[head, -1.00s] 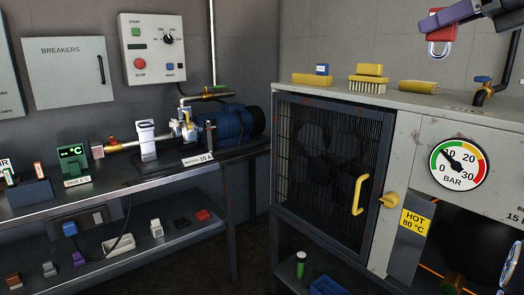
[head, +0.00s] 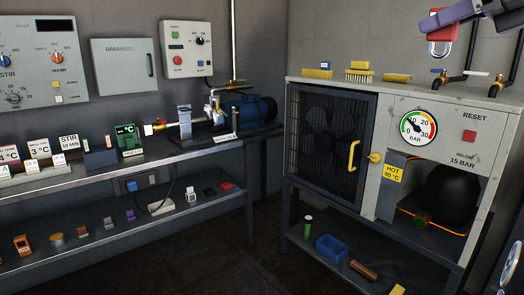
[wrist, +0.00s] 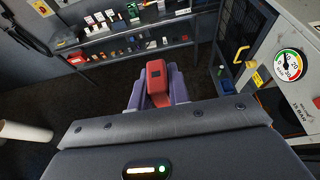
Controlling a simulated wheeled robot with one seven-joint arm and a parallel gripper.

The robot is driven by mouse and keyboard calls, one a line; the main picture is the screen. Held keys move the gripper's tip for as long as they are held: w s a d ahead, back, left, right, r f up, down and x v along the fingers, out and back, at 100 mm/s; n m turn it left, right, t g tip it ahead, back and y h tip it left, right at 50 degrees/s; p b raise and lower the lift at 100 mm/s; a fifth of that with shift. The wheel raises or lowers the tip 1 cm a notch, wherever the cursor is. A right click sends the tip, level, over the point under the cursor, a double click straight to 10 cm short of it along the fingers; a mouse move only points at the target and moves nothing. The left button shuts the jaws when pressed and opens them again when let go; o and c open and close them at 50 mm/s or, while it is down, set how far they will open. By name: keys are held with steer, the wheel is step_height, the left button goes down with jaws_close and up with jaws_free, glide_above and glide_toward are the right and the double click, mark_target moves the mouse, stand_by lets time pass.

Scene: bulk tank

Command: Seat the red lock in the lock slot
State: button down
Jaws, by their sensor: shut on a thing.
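The red lock (head: 445,34) is at the top right of the head view, its pale shackle lower than its red body. My purple gripper (head: 432,23) is shut on it and holds it in the air, clear of the cabinet top. In the wrist view the lock (wrist: 158,76) sits between the purple fingers of my gripper (wrist: 157,92), with its red body facing the camera. I cannot make out the lock slot in either view.
A grey cabinet (head: 398,95) with a mesh door, gauge (head: 418,127) and hot sign (head: 394,174) stands at the right. Pipes with valves rise from its top. A two-level bench (head: 90,177) with a pump (head: 253,108) and small items stands at the left. Dark floor lies between.

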steer(key=shift+s+d, duration=0.1)
steer(key=w+d+f+m+t+h, duration=0.1)
steer(key=w+d+f+m+h, duration=0.2)
steer(key=w+d+f, duration=0.55)
steer(key=w+d+f+m+t+h, duration=0.15)
steer(key=w+d+f, duration=0.4)
steer(key=w, duration=0.55)
steer(key=w+d+f+m+h, duration=0.25)
steer(key=w+f, duration=0.25)
steer(key=f, duration=1)
steer(key=w+d+f+m+h, duration=0.1)
steer(key=w+f+m+h, duration=0.3)
steer(key=f, duration=1.1)
steer(key=s+a+f, duration=0.1)
steer(key=a+f, duration=0.5)
steer(key=f, duration=0.6)
steer(key=s+a+f, duration=0.1)
steer(key=a+f, duration=0.5)
steer(key=f, duration=0.6)
steer(key=s+a+f+n+y, duration=0.1)
steer(key=s+a+f, duration=0.1)
steer(key=s+a, duration=0.3)
steer(key=s+a+f+n+y, duration=0.1)
steer(key=s+a, duration=0.5)
steer(key=a, duration=0.6)
steer(key=shift+f+n+y, duration=0.3)
steer(key=shift+f+n, duration=0.4)
steer(key=shift+f, duration=0.2)
steer(key=shift+w+a, duration=0.1)
